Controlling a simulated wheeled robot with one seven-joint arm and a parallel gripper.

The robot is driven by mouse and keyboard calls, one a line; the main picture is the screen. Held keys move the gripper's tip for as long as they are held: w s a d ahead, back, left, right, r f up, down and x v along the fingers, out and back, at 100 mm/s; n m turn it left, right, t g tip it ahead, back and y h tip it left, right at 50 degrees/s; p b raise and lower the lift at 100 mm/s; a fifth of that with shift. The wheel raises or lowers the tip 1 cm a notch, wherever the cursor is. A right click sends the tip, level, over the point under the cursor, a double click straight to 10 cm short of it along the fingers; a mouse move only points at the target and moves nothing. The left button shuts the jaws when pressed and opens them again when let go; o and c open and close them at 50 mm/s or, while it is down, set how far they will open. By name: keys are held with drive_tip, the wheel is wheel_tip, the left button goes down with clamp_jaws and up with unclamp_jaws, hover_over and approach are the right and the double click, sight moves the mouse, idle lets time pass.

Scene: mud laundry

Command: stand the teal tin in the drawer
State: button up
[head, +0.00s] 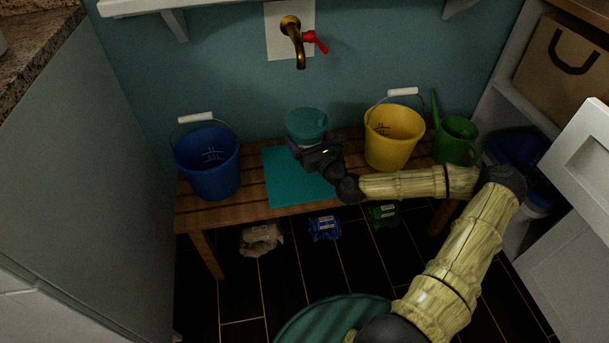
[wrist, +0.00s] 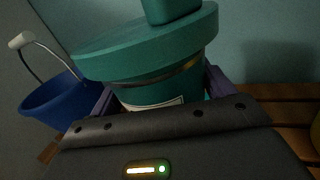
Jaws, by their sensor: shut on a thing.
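The teal tin (head: 306,122) has a wide round lid with a raised knob and a pale label low on its side. It is at the back of the bench, behind the teal mat, and looks roughly upright. My gripper (head: 298,146) is shut on it from the front. In the wrist view the tin (wrist: 150,60) fills the middle, with purple fingers on both sides of its body. Its base is hidden, so I cannot tell whether it touches the bench. I cannot make out an open drawer in either view.
The slatted bench (head: 250,199) holds the teal mat (head: 285,180), a blue bucket (head: 207,165), a yellow bucket (head: 393,140) and a green watering can (head: 458,138). A brass tap (head: 296,40) is above the tin. A white panel (head: 575,200) stands at right. Small packets lie beneath the bench.

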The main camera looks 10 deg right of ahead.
drive_tip(key=b, duration=0.3)
hover_over(307, 176)
drive_tip(key=shift+f, duration=2.4)
drive_tip(key=shift+f+b, duration=1.25)
drive_tip(key=shift+f, duration=1.25)
drive_tip(key=shift+f, duration=0.1)
drive_tip(key=o, duration=1)
drive_tip(key=shift+f, duration=0.1)
drive_tip(key=shift+o, duration=0.2)
drive_tip(key=shift+r, duration=0.25)
drive_tip(key=p+v, duration=0.3)
drive_tip(key=v, duration=0.9)
drive_tip(key=shift+p, duration=0.3)
